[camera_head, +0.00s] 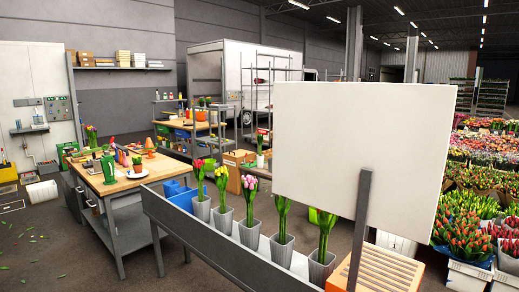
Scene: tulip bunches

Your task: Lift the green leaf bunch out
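Several grey pots stand in a row in a long grey trough (217,243). The first three hold red tulips (199,177), yellow tulips (222,183) and pink tulips (250,198). The fourth pot (282,250) holds a green bunch (282,219) and the fifth pot (321,267) holds another green bunch (325,231). Green stems and leaves show on both, with a little yellow on the fifth. The white board hides their tops, so I cannot tell which is only leaves. Both bunches stand upright in their pots. Neither gripper is in view.
A large white board (365,140) on a grey post (357,235) stands in front of the trough's right part. An orange slatted crate (378,272) is at the bottom right. A wooden workbench (120,180) with tools stands left. Tulip crates fill the far right.

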